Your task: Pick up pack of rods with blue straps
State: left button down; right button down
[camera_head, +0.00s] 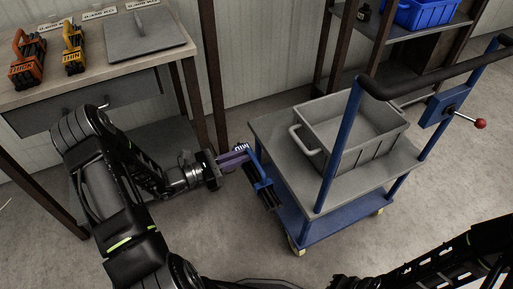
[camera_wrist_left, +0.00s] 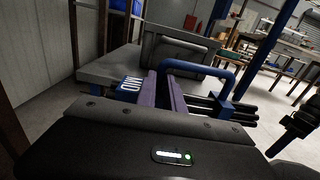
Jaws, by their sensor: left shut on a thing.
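The pack of rods with blue straps (camera_head: 264,184) has dark rods and a blue carrying handle. A blue plate on it reads MID. My left gripper (camera_head: 236,157), with purple fingers, is shut on the pack and holds it in the air by the left side of the cart. In the left wrist view the blue handle (camera_wrist_left: 205,69) and the dark rods (camera_wrist_left: 238,108) show just beyond the purple fingers (camera_wrist_left: 166,92). The exact contact between fingers and handle is partly hidden. My right arm shows at the lower right of the head view, but its gripper is not clearly seen.
A cart (camera_head: 271,124) with blue posts carries a grey bin (camera_head: 374,143). On the workbench (camera_head: 97,84) at the left stand an orange THICK pack (camera_head: 27,62), a yellow THIN pack (camera_head: 73,48) and a grey lidded panel (camera_head: 145,33). A shelf with a blue crate (camera_head: 425,14) is behind.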

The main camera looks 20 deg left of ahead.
pick_arm(q)
jog(key=shift+v, duration=0.9)
jog(key=d+r, duration=0.2)
jog(key=d+r+m+g+h, duration=0.1)
jog(key=d+r, duration=0.1)
jog(key=d+r+g+h, duration=0.1)
jog(key=d+r, duration=0.1)
jog(key=d, duration=0.1)
jog(key=shift+d+r+m, duration=0.1)
jog(key=shift+r+m, duration=0.3)
jog(key=d+r+p, duration=0.2)
jog(key=r+p, duration=1.1)
jog(key=d+r+m+g+h+p, duration=0.1)
jog(key=d+r+p, duration=0.1)
jog(key=r+p, duration=1.1)
jog(key=shift+s+d+r+g, duration=0.15)
jog(key=shift+s+r+g, duration=0.15)
jog(key=shift+r, duration=0.35)
